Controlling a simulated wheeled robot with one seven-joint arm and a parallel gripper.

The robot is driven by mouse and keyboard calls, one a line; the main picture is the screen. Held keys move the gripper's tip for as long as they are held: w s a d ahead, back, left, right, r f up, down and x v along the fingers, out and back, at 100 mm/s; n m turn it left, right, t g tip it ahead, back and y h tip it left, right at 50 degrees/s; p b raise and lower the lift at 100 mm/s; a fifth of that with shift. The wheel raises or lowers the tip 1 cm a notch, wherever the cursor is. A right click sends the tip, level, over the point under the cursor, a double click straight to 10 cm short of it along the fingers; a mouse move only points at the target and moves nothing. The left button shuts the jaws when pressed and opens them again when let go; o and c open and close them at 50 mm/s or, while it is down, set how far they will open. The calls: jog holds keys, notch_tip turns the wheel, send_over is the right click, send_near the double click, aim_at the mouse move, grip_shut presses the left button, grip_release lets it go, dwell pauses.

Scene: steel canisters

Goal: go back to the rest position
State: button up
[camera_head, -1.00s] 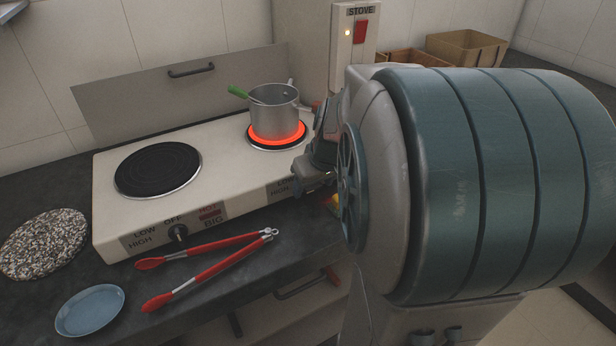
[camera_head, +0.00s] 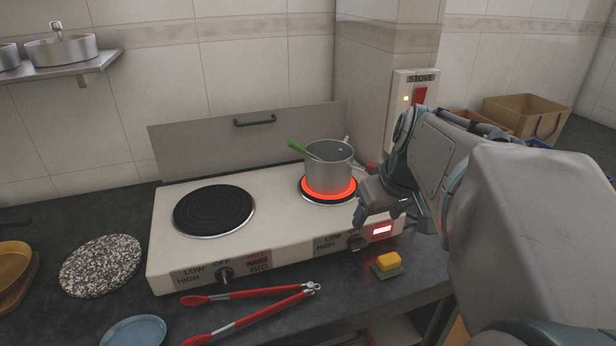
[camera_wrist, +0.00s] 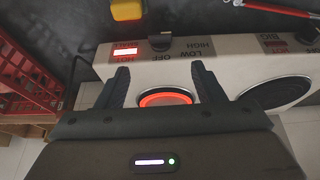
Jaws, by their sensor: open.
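My gripper (camera_head: 366,210) is above the right front of the white two-burner stove (camera_head: 165,245), just right of the grey pot. In the wrist view my gripper (camera_wrist: 163,78) has its two dark fingers spread apart with nothing between them. That ring (camera_wrist: 165,99) also glows in the wrist view. The right knob (camera_head: 357,241) and a lit red display (camera_head: 382,230) are on the stove's front.
A yellow and green sponge (camera_head: 388,262) and red tongs (camera_head: 255,308) lie in front of the stove. A speckled round board (camera_head: 100,265) and blue plate (camera_head: 135,332) are at left. A STOVE switch box (camera_head: 410,110) and cardboard box (camera_head: 525,118) stand at back right.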

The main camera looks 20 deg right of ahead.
jog(key=shift+s+r, duration=0.15)
jog(key=shift+r, duration=0.25)
